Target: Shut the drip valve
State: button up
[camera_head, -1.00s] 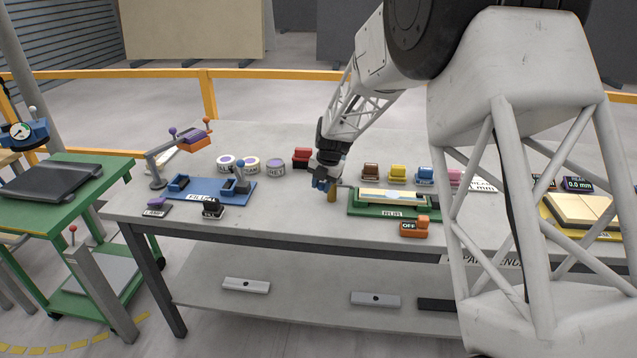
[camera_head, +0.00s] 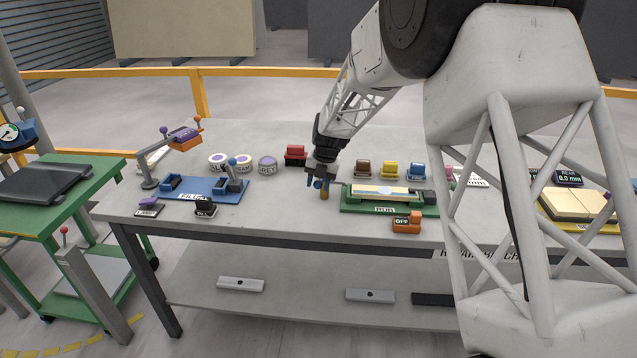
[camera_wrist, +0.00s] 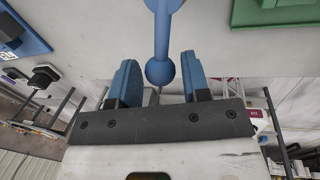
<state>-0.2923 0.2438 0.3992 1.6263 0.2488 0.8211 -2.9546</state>
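A brass-coloured post (camera_head: 325,194) stands on the slab, between the blue plate and the green tray. I take it to be the drip valve's body. In the wrist view a blue rod ending in a round ball (camera_wrist: 160,71) reaches in from the top, and I take it to be the valve's handle. My gripper (camera_head: 319,182) is just above and beside the post, pointing down. In the wrist view my gripper (camera_wrist: 161,77) has its two blue fingers apart, with the ball between them and gaps on both sides. In the head view my gripper hides most of the handle.
A green tray (camera_head: 430,211) holding a pale slab is close on the right. A blue plate (camera_head: 215,194) with a lever is on the left. An orange OFF switch (camera_head: 407,224) is at the front edge.

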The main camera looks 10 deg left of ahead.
aim_at(319, 182)
jog(key=shift+o, duration=1)
notch_tip(319, 182, up, 8)
jog(key=d, duration=0.1)
jog(key=shift+d+f, duration=0.15)
jog(key=shift+d, duration=0.1)
jog(key=shift+c, duration=0.4)
jog(key=shift+c, duration=1.2)
jog(key=shift+a, duration=0.6)
jog(key=c, duration=0.5)
jog(key=a+h, duration=0.1)
jog(key=a+r+h, duration=0.1)
jog(key=a, duration=0.1)
jog(key=a+g+h, duration=0.1)
jog(key=a, duration=0.1)
jog(key=shift+a+r+h, duration=0.25)
jog(key=shift+h, duration=0.15)
grip_shut()
jog(key=a+r+h, duration=0.3)
jog(key=a+h, duration=0.1)
jog(key=a, duration=0.2)
jog(key=shift+w+r, duration=0.3)
jog(key=shift+w, duration=0.1)
